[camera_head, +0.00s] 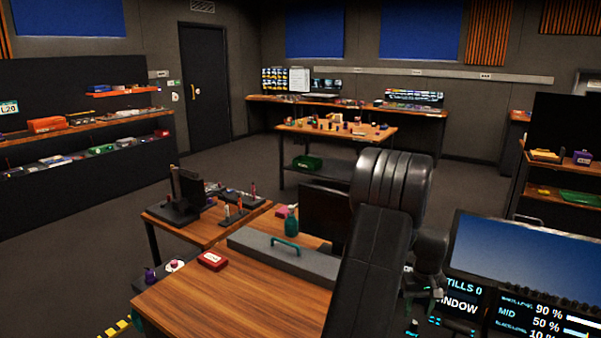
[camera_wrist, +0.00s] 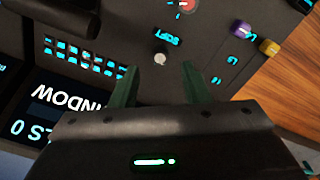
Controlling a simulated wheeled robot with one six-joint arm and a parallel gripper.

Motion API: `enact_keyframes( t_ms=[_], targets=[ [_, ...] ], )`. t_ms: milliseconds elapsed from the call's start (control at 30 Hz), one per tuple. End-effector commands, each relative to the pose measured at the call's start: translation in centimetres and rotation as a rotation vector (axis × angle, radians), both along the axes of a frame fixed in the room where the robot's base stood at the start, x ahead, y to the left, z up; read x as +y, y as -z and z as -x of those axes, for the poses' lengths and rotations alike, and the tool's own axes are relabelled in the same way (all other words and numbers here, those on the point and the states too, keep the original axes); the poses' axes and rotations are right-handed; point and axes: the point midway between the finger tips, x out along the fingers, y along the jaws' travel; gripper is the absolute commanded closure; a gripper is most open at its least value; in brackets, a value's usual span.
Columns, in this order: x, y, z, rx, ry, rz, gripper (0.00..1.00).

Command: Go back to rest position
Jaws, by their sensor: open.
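In the wrist view my gripper (camera_wrist: 160,90) is open, its two dark green fingers spread apart with nothing between them. Beyond the fingertips is a dark control panel (camera_wrist: 105,70) with glowing blue buttons and lettering. A grey-white knob (camera_wrist: 160,59) stands on the panel just past the gap between the fingers; I cannot tell if anything touches it. A red dial (camera_wrist: 186,5), a purple knob (camera_wrist: 241,29) and a yellow knob (camera_wrist: 269,47) sit farther up and right. In the head view my dark arm reaches down over the panel's left side, and my gripper (camera_head: 432,292) is small there.
A large monitor (camera_head: 530,262) stands at the right of the head view, beside the panel. A wooden desk (camera_head: 215,305) with a grey case (camera_head: 283,258) and a red box (camera_head: 212,260) lies left of my arm. Open floor (camera_head: 90,235) is at the left.

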Motion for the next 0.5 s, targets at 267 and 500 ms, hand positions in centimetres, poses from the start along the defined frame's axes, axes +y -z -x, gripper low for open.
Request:
enact_keyframes(
  t_ms=[267,500],
  targets=[
    [0.0,-5.8,-0.1,-0.005,0.0,0.003,0.58],
    [0.0,-8.4,0.1,0.005,0.0,-0.003,0.58]
  ],
)
